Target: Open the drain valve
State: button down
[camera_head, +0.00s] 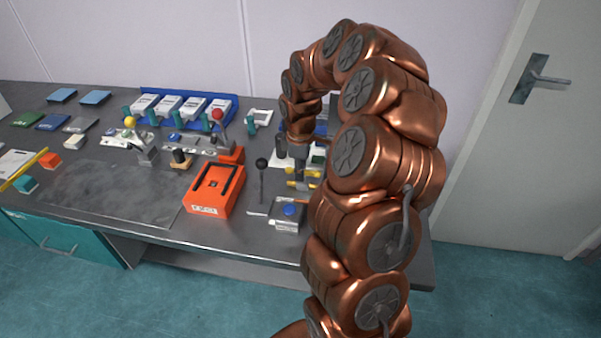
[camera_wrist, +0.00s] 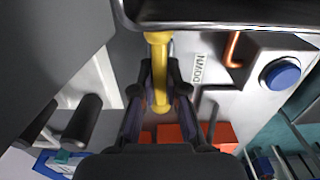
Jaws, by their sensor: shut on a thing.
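A yellow valve handle (camera_wrist: 160,85) runs up the middle of the wrist view, its upper end meeting a dark edge. My gripper (camera_wrist: 160,88) is shut on the yellow handle, one finger on each side. In the head view, the yellow handle (camera_head: 291,184) shows in part below my gripper (camera_head: 299,176), at the right side of the bench. My arm hides much of the apparatus there. How far the valve is turned cannot be told.
A blue button (camera_wrist: 283,74) sits on a grey box beside a "DOWN" label. It shows also in the head view (camera_head: 290,210). A black-knobbed lever (camera_head: 261,163) stands close to the left. An orange box (camera_head: 215,190) lies farther left on the grey bench (camera_head: 110,190).

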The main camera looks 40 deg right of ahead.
jog(key=shift+r, duration=0.1)
jog(key=c, duration=1.2)
grip_release()
notch_tip(320, 180, up, 12)
jog(key=shift+a, duration=0.1)
